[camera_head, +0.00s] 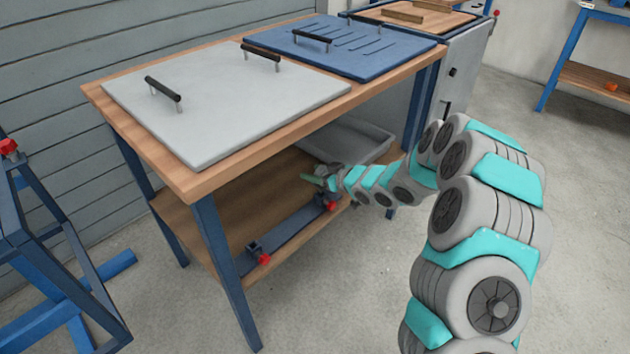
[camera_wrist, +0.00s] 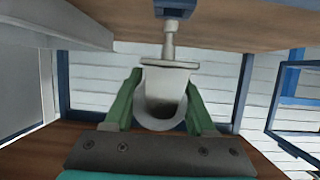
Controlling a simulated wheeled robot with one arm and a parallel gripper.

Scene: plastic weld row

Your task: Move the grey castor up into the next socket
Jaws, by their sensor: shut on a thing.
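The grey castor (camera_wrist: 164,92) is upright between the two green fingers of my gripper (camera_wrist: 162,112) in the wrist view. Its flat plate sits above its fork, and its stem points up. A blue socket (camera_wrist: 174,8) hangs from the wooden underside above it. The stem's top meets the socket's lower edge in the picture; I cannot tell whether it has entered. In the head view my gripper (camera_head: 318,180) is small, low under the bench top and above the lower shelf. The castor is too small to make out there.
The wooden bench top (camera_head: 180,184) is close overhead, carrying a grey lid (camera_head: 220,105) and a blue lid (camera_head: 350,50). A grey tray (camera_head: 350,138) and a blue rail (camera_head: 290,235) with red knobs are on the lower shelf (camera_head: 195,222). Blue legs (camera_head: 225,255) bound the space.

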